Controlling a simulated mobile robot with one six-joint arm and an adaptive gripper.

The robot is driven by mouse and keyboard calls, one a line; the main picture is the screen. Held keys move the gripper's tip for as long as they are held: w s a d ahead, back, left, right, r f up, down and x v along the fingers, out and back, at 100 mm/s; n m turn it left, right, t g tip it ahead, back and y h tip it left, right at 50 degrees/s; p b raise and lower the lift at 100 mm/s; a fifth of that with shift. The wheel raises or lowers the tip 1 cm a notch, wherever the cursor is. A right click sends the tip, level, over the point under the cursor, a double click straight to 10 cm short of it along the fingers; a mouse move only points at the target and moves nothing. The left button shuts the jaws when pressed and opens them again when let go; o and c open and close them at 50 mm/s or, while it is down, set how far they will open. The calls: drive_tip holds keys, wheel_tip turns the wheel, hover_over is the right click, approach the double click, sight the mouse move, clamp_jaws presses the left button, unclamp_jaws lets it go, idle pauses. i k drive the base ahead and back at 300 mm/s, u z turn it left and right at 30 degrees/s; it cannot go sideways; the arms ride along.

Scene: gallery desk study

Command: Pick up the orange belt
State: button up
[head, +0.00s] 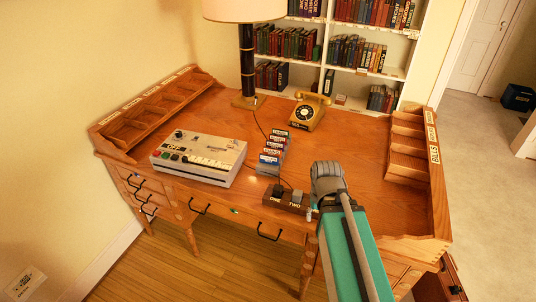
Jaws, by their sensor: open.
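I cannot make out an orange belt anywhere in the head view. The wooden desk (345,130) fills the middle. My gripper (311,213) is small and partly hidden by my own wrist, near the front edge of the desk, just right of a dark box marked ONE and TWO (288,204). It is open, and I see nothing held in it.
A grey machine with buttons (200,158) stands at the left. Several labelled cartridges (271,158) stand in a row at the centre. Behind are a lamp (247,60) and a telephone (307,112). Wooden racks (150,105) (408,150) line both sides. The desk's right middle is clear.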

sight(267, 150)
drive_tip(key=i, duration=0.85)
drive_tip(key=z, duration=0.05)
